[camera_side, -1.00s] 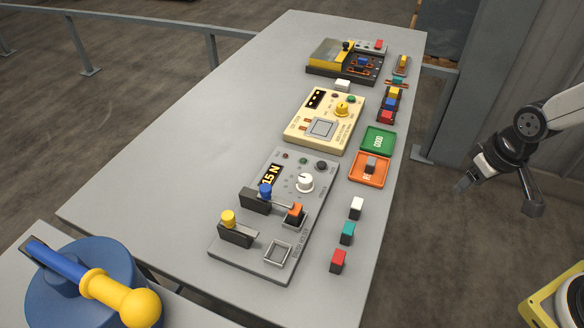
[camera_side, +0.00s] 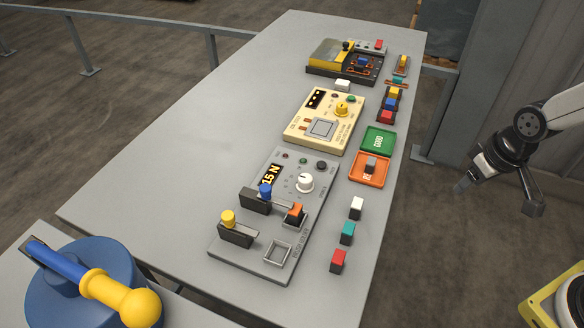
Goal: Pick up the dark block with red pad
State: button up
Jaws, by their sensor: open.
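Two blocks show red tops, and I cannot tell for sure which is the dark block with red pad. One red-topped block (camera_side: 339,261) stands alone at the front right of the table, nearest the camera in a row. Another red-topped block (camera_side: 387,116) sits at the near end of a dark rack, beside blue and yellow ones. My gripper (camera_side: 498,198) is open and empty. It hangs off the table's right edge, over the floor, well apart from both blocks.
A teal block (camera_side: 347,233) and a white block (camera_side: 356,208) stand behind the front red one. An orange tray (camera_side: 357,179) holds a grey block; a green tray (camera_side: 379,134) adjoins it. A grey panel (camera_side: 240,254) with levers lies left. The table's left side (camera_side: 200,140) is clear.

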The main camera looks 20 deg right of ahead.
jog(key=shift+o, duration=0.2)
jog(key=shift+o, duration=0.8)
jog(key=shift+a, duration=0.1)
jog(key=m+g, duration=0.2)
jog(key=m, duration=0.7)
send_over(338, 258)
jog(key=d, duration=0.1)
jog(key=f, duration=0.5)
jog(key=shift+w, duration=0.25)
jog(key=shift+s+a+f+g, duration=0.25)
jog(key=shift+a+g, duration=0.05)
jog(key=shift+a, duration=0.25)
jog(key=shift+f, duration=1.3)
